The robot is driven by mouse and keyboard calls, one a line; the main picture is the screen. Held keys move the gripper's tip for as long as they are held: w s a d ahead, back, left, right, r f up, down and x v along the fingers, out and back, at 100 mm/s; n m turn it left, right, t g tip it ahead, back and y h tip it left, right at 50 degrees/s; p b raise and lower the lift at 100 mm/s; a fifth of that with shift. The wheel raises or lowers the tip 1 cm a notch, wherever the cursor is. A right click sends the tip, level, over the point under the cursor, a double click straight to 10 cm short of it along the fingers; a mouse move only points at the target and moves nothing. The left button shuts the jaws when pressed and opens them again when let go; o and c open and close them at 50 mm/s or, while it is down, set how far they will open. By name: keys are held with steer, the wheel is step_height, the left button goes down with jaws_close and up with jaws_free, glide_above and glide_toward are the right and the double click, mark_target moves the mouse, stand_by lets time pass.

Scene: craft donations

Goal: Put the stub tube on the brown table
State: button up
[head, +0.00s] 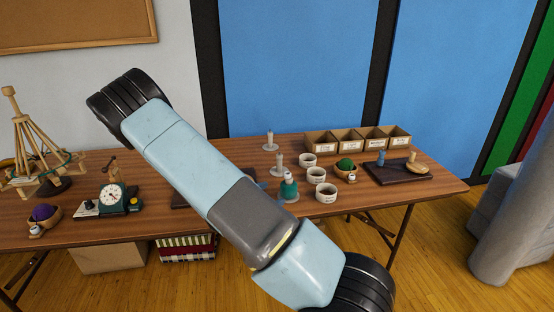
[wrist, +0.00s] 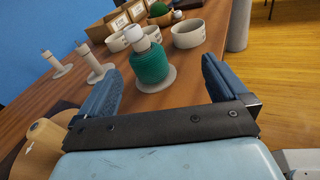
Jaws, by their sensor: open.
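I cannot tell for sure which thing is the stub tube. A short white tube-like piece (wrist: 134,33) sits on top of a green wound cone (wrist: 150,65), which stands upright on a pale round base. In the head view the white piece (head: 288,176) and green cone (head: 288,190) stand near the middle of the brown table (head: 400,192). My gripper (wrist: 158,67) is open. Its two blue fingers flank the green cone in the wrist view, with nothing held; contact does not show. My arm hides part of the table in the head view.
Two pale posts on round bases (head: 269,141) (head: 279,162) stand left of the cone. White labelled cups (head: 326,192) and cardboard boxes (head: 358,141) are close on its right and behind. A dark tray (head: 400,176) lies further right. A dial scale (head: 111,198) stands left. The right front table corner is clear.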

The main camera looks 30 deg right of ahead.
steer(key=s+a+r+m+g+y, duration=0.1)
steer(key=s+r+m+g+y, duration=0.1)
steer(key=s+r+m+y, duration=0.6)
steer(key=s+a+r+m+g+y, duration=0.15)
steer(key=s+r+m, duration=0.4)
steer(key=r, duration=0.65)
steer(key=s+a+r+m+t+y, duration=0.2)
steer(key=s+a+r+t+y, duration=0.1)
steer(key=s+r, duration=0.4)
steer(key=s+a+r+m+t+y, duration=0.3)
steer(key=s+a+r+y, duration=0.1)
steer(key=s+r, duration=0.4)
steer(key=shift+s+a, duration=0.15)
steer(key=shift+a, duration=0.5)
